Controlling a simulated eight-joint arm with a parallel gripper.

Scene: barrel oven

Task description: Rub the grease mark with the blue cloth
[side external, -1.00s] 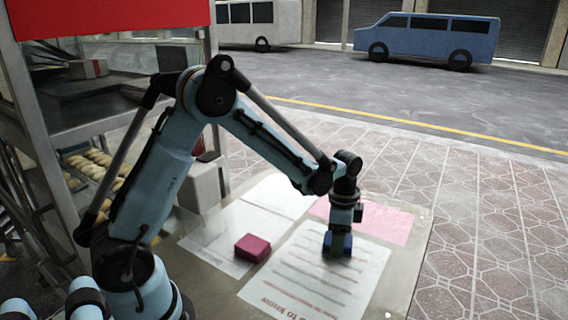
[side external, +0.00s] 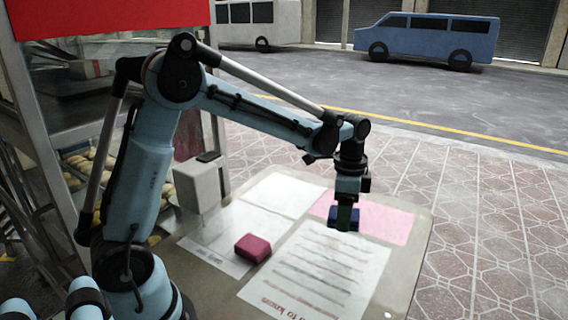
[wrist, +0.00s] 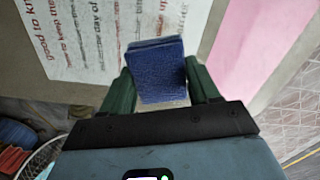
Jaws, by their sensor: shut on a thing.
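My gripper (side external: 343,222) is shut on the blue cloth (wrist: 157,68), a small folded block pinched between its two green fingers. In the side view the blue cloth (side external: 333,217) shows around the fingers, at the far end of the printed white sheet and beside the pink sheet. It seems to be just above the table, but I cannot tell the exact gap. In the wrist view it covers part of the printed sheet's edge. I cannot make out a distinct grease mark; the cloth and gripper hide part of the surface.
The printed sheet (side external: 312,273) and pink sheet (side external: 384,226) lie flat on the table (side external: 408,262). A dark pink block (side external: 252,247) sits left of the printed sheet. A white box (side external: 197,188) stands at the back left, beside a glass case with bread. The table's right side is clear.

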